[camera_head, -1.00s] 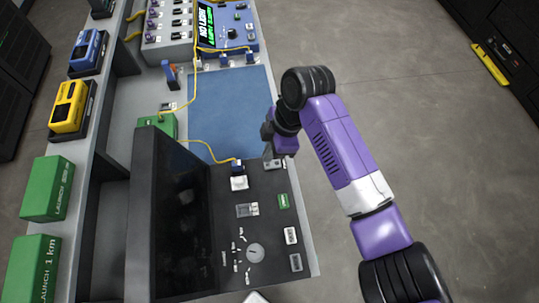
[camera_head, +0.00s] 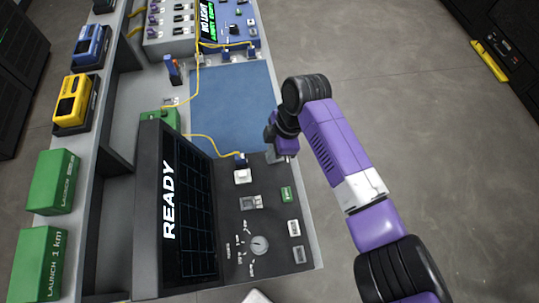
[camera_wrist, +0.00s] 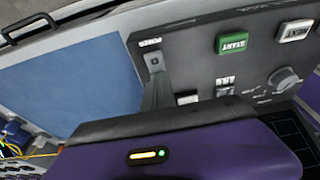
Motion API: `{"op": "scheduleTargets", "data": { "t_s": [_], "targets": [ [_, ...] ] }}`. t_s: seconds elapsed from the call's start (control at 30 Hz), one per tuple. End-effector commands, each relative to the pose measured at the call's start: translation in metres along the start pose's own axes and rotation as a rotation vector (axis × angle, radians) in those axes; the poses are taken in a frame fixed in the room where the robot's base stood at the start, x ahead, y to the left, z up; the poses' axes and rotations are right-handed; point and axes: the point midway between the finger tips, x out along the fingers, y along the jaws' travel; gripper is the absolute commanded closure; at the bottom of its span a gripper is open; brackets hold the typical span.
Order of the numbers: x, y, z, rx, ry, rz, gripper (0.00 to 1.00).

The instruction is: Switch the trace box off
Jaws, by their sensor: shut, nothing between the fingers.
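The trace box is the dark console with an upright screen (camera_head: 185,215), which is lit and reads READY, and a control panel (camera_head: 225,215). Its power switch (camera_wrist: 154,61) is a small square plate marked POWER near the panel's corner in the wrist view. My gripper (camera_head: 282,156) is at that corner in the head view and largely covers the switch. In the wrist view my gripper's grey fingers (camera_wrist: 156,88) are shut and empty, with the tips right beside the switch; I cannot tell if they touch it.
The panel also has a green START button (camera_wrist: 233,43), a white button (camera_wrist: 295,31) and a round knob (camera_wrist: 285,79). A blue mat (camera_head: 235,105) lies beyond the panel. A yellow fibre (camera_head: 205,138) runs to a connector (camera_head: 241,160). Green launch boxes (camera_head: 54,180) stand at left.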

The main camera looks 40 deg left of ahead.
Motion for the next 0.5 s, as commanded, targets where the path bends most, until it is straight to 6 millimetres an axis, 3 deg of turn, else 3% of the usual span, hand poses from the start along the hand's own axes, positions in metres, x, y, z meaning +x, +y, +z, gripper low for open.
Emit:
{"op": "scheduleTargets", "data": {
  "t_s": [0.5],
  "targets": [
    [-0.004,-0.001,0.010,0.002,0.000,-0.001,1.00]
  ]
}}
